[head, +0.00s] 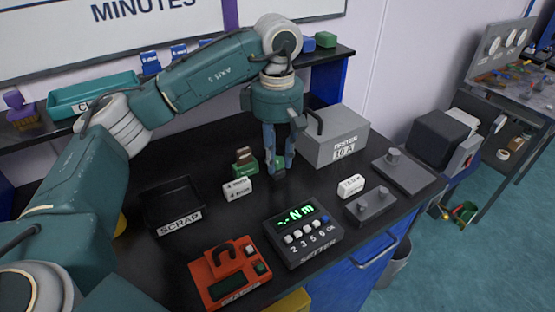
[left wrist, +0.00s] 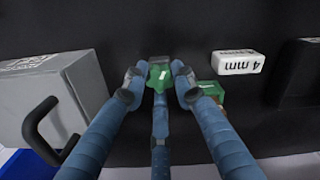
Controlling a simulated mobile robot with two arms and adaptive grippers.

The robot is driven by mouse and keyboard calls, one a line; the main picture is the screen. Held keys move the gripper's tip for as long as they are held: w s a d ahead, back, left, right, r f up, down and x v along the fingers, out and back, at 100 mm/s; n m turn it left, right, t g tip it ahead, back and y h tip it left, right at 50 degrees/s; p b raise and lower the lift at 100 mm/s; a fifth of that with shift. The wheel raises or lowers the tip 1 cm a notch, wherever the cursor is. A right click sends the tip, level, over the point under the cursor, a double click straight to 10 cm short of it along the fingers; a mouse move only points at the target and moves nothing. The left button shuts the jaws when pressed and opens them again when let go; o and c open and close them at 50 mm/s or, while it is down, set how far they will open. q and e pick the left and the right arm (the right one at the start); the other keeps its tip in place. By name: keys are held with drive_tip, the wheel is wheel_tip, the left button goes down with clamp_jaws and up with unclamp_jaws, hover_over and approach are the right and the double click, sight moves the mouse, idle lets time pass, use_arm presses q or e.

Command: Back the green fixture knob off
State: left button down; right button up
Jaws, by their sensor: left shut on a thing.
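The green fixture knob (left wrist: 160,75) shows in the left wrist view as a lobed green cap with a white mark on top. It sits on a dark grey block at the table top. My left gripper (left wrist: 159,88) points down with its blue fingers closed around the knob, fingertips at its sides. In the head view my left gripper (head: 279,168) stands at the middle of the black table, and its fingers hide most of the knob. My right gripper is in neither view.
A green holder (head: 245,164) with brown pieces and a white 4 mm label block (head: 238,189) stand left of the gripper. A grey case (head: 336,140) with a handle is close on the right. The setter box (head: 303,236), red device (head: 230,272) and scrap tray (head: 172,200) are nearer the front.

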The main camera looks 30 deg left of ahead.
use_arm(q)
drive_tip(key=shift+n, duration=1.2)
drive_tip(key=n, duration=0.4)
drive_tip(key=shift+n, duration=0.3)
drive_tip(key=c, duration=1.6)
unclamp_jaws()
drive_tip(key=shift+d, duration=0.1)
drive_tip(key=shift+o, duration=0.2)
drive_tip(key=shift+w, duration=0.1)
